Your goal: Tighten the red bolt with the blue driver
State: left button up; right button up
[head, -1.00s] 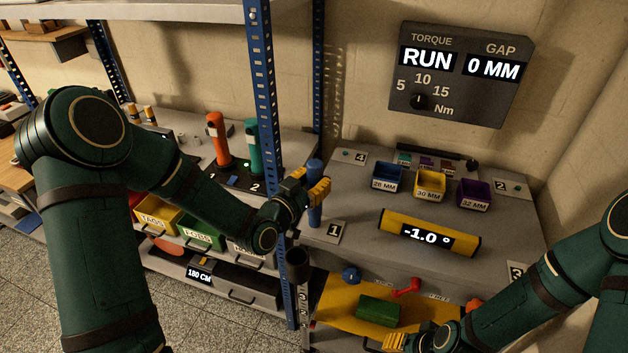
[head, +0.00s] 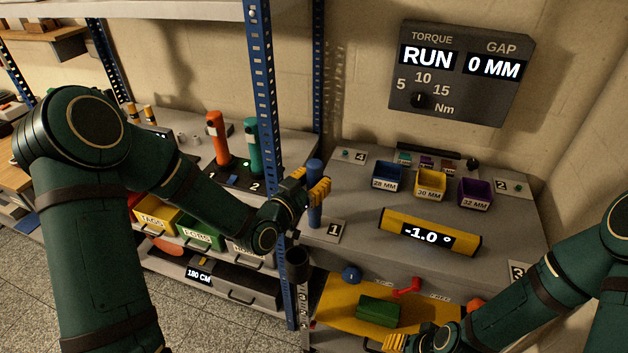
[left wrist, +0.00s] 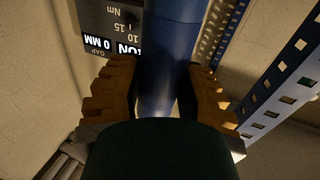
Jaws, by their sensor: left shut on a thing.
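The blue driver (head: 315,205) stands upright at the left edge of the grey bench, beside the plate marked 1 (head: 334,232). My left gripper (head: 317,185) is shut on its shaft. In the left wrist view the blue driver (left wrist: 165,60) runs between the two yellow fingers of my left gripper (left wrist: 160,92). The driver's lower tip and whatever lies under it are hard to make out, and I cannot pick out a red bolt. My right gripper (head: 402,342) is low at the bottom edge, partly cut off, its jaw state unclear.
The wall display (head: 462,75) reads RUN and 0 MM. A yellow level (head: 390,222) reads -1.0°. Small blue (head: 387,178), yellow (head: 430,185) and purple (head: 474,194) bins stand behind it. A blue perforated post (head: 267,100) rises close left of my left gripper.

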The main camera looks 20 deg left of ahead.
aim_at(313, 163)
dwell(0.8)
pick_arm(q)
jog(key=shift+r, duration=0.1)
jog(key=shift+r+p, duration=0.9)
jog(key=shift+r, duration=2.05)
